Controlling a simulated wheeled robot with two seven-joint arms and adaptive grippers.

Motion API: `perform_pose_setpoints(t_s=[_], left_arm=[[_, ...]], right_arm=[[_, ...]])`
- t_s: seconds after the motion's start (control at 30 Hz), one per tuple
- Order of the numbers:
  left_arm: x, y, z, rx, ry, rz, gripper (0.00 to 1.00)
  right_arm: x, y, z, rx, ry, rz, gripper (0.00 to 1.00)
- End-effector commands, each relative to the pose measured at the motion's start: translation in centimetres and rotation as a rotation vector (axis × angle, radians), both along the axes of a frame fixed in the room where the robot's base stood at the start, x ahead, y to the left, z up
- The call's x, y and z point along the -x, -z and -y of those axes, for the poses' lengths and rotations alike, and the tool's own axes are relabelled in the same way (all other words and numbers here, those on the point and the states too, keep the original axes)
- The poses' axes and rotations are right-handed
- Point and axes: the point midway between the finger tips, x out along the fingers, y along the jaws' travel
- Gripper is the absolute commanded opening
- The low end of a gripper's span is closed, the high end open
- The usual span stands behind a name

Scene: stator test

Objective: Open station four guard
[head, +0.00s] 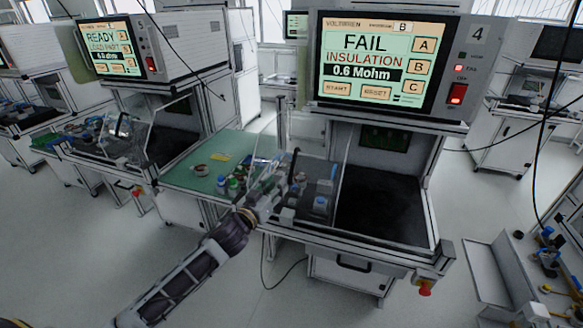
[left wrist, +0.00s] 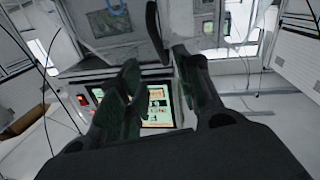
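Station four (head: 478,36) stands at centre right, with its screen (head: 375,62) reading FAIL, INSULATION, 0.6 Mohm. A clear guard panel with a pale edge (head: 342,172) stands at the left of its dark work bay (head: 385,210). I cannot tell how far it is swung. My left gripper (head: 284,180) is in front of the left part of the station, near the guard and small parts. In the left wrist view the fingers (left wrist: 160,92) are apart, with nothing clearly held between them. Contact with the guard cannot be told. My right gripper is not in view.
A green mat (head: 205,172) with small bottles and parts lies left of the station. Another station (head: 110,48) with a READY screen stands further left. A red button (head: 425,289) sits at the station's front right corner. The floor in front is clear.

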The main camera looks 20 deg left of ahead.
Motion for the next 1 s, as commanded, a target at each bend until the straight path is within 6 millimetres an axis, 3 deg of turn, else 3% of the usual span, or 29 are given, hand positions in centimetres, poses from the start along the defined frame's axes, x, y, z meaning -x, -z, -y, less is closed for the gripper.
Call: perform_pose_setpoints(t_s=[1.0], left_arm=[[-7.1,-0.1,1.3,0.0,-0.001,0.001,0.35]], right_arm=[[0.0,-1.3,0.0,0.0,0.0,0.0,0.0]])
